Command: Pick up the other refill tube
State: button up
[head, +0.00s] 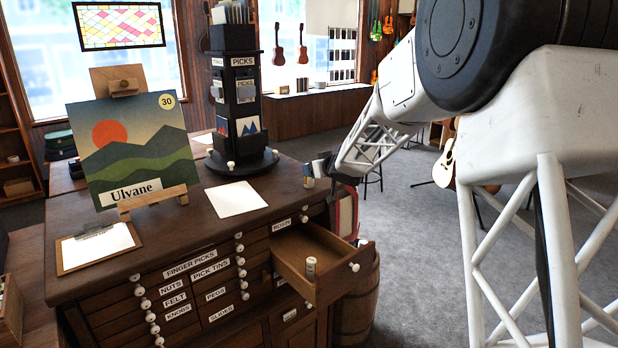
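A small tube (309,176) with a pale top and darker body stands near the right edge of the wooden counter. A second small pale tube (311,267) shows upright at the front of the open drawer (290,262); whether it stands inside or against the front is unclear. My gripper (322,167) is at the counter's right edge, just right of the first tube. It points left and is small in view. I cannot tell whether its fingers touch that tube or how far apart they are.
The counter (190,235) holds a picture on an easel (135,150), a clipboard (97,247), a white sheet (236,200) and a black picks tower (236,100). A red item (345,215) hangs by the counter's right side, above a barrel (358,305).

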jog(key=shift+w, duration=0.1)
dwell(0.3)
jog(key=shift+x, duration=2.6)
jog(key=shift+c, duration=0.5)
jog(key=shift+r, duration=0.1)
jog(key=c, duration=0.9)
jog(key=shift+r, duration=0.1)
jog(key=shift+r, duration=1.65)
jog(key=s+d, duration=0.1)
jog(key=s, duration=0.4)
jog(key=s+d+r, duration=0.1)
jog(key=s, duration=0.4)
jog(key=s+d, duration=0.2)
jog(key=s, duration=0.3)
jog(key=shift+s+d+r, duration=0.1)
jog(key=shift+s+r, duration=0.1)
jog(key=shift+s, duration=0.05)
